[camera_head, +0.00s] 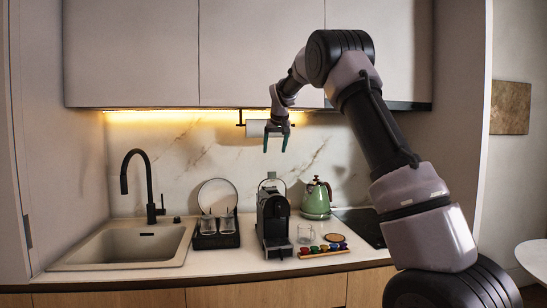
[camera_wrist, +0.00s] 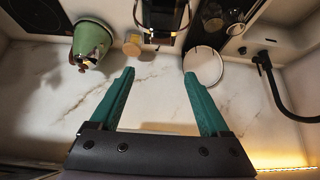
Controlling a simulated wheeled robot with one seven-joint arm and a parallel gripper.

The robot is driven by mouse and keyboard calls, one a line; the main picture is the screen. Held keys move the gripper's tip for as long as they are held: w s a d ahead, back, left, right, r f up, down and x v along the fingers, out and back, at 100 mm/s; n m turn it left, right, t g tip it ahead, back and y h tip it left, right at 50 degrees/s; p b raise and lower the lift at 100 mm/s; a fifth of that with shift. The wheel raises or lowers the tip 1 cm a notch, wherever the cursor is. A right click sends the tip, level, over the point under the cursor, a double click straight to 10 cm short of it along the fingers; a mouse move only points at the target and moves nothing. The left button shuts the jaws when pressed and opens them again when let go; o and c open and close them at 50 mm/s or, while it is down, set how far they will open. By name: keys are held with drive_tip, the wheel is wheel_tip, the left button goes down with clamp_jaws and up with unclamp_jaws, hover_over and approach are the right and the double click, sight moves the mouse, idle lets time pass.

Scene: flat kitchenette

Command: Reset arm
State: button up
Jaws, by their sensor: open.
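My gripper (camera_head: 276,143) is open, with its two green fingers pointing down and nothing between them. In the head view it hangs above the counter, over the coffee machine (camera_head: 273,216) and in front of the backsplash. My arm is raised and bent, reaching across from the right of the picture. In the wrist view the open fingers of my gripper (camera_wrist: 160,95) show apart, with marble between them. A green kettle (camera_wrist: 90,42) shows at the upper left of the wrist view and a round white plate (camera_wrist: 203,66) just beyond the right finger.
The sink (camera_head: 128,244) with a black faucet (camera_head: 150,185) is at left. A dish rack (camera_head: 216,239) stands beside it. A glass (camera_head: 304,234) and a tray of colored capsules (camera_head: 324,250) lie near the front edge. Upper cabinets (camera_head: 255,50) and a paper roll (camera_head: 256,129) are close to my arm.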

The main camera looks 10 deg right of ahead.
drive_tip(key=shift+s+r, duration=0.2)
drive_tip(key=shift+r, duration=0.1)
drive_tip(key=s+d+r+m+y, duration=0.1)
drive_tip(key=s+d+r, duration=0.1)
drive_tip(key=s, duration=0.6)
drive_tip(key=s+d+r+m, duration=0.1)
drive_tip(key=s+d+r, duration=0.15)
drive_tip(key=s, duration=0.55)
drive_tip(key=s+d+r+m+y, duration=0.1)
drive_tip(key=s+d+r, duration=0.1)
drive_tip(key=s, duration=0.7)
drive_tip(key=s+f, duration=0.4)
drive_tip(key=s, duration=0.8)
drive_tip(key=s+f+m, duration=0.1)
drive_tip(key=s+f, duration=0.4)
drive_tip(key=s, duration=0.7)
drive_tip(key=shift+s+a+m, duration=0.3)
drive_tip(key=shift+s, duration=0.1)
